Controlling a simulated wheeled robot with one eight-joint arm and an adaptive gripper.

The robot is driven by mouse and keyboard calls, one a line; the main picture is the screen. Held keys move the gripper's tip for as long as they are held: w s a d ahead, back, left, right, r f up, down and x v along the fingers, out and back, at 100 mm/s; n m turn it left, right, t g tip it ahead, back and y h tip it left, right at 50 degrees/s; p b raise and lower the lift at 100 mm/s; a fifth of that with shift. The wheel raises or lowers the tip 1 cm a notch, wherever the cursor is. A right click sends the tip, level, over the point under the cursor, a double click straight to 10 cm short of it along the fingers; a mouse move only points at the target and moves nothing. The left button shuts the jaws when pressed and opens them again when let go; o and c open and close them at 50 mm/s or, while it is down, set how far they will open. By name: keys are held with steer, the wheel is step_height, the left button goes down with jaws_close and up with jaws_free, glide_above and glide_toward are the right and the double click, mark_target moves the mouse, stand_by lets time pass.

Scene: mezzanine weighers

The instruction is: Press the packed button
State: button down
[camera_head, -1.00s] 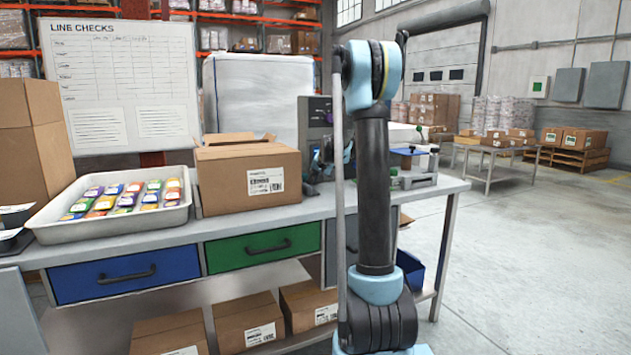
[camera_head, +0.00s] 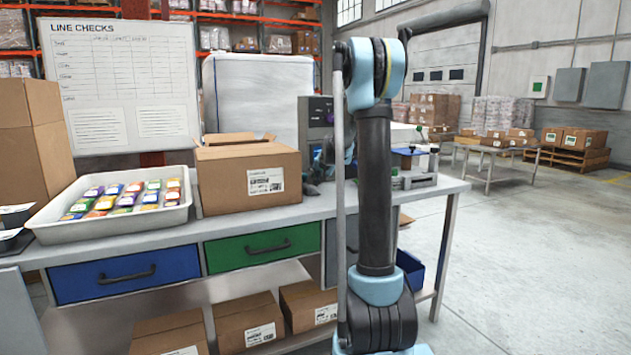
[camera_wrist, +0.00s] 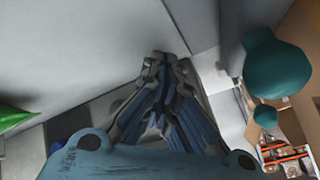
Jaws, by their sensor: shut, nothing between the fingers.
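No button with a readable "packed" label shows in either view. A grey upright unit (camera_head: 314,115) stands on the bench behind the open carton, with a dark face and a small purple spot; my arm hides part of it. In the wrist view, my gripper (camera_wrist: 160,58) has its blue and black fingers together and empty, the tips close to a pale grey surface (camera_wrist: 90,45). I cannot tell whether they touch it. A green piece (camera_wrist: 14,117) shows at the left edge and a teal rounded knob (camera_wrist: 277,66) at the right.
The open carton (camera_head: 245,180) and a white tray (camera_head: 100,227) of colourful packs sit on the bench. Small bench equipment (camera_head: 415,178) stands right of my arm. Blue (camera_head: 125,275) and green (camera_head: 262,246) drawers are below.

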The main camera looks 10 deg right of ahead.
steer(key=shift+s+d, duration=0.25)
steer(key=shift+s, duration=0.55)
steer(key=shift+s+d, duration=0.3)
steer(key=shift+s, duration=0.5)
steer(key=shift+s+d, duration=0.25)
steer(key=shift+s, duration=0.55)
steer(key=shift+s, duration=0.25)
steer(key=shift+n+g, duration=0.7)
steer(key=s, duration=0.8)
steer(key=s+a+r, duration=0.1)
steer(key=s, duration=0.4)
steer(key=s+f+n+g, duration=0.1)
steer(key=s+f, duration=0.3)
steer(key=s, duration=0.9)
steer(key=s+d+f+n+g+h, duration=0.1)
steer(key=s+f, duration=0.4)
steer(key=s, duration=0.9)
steer(key=s+f+n+g, duration=0.1)
steer(key=s+f+g, duration=0.2)
steer(key=s, duration=1)
steer(key=shift+s+d+f+n+h, duration=0.15)
steer(key=shift+s+f+n+h, duration=0.2)
steer(key=shift+f, duration=0.55)
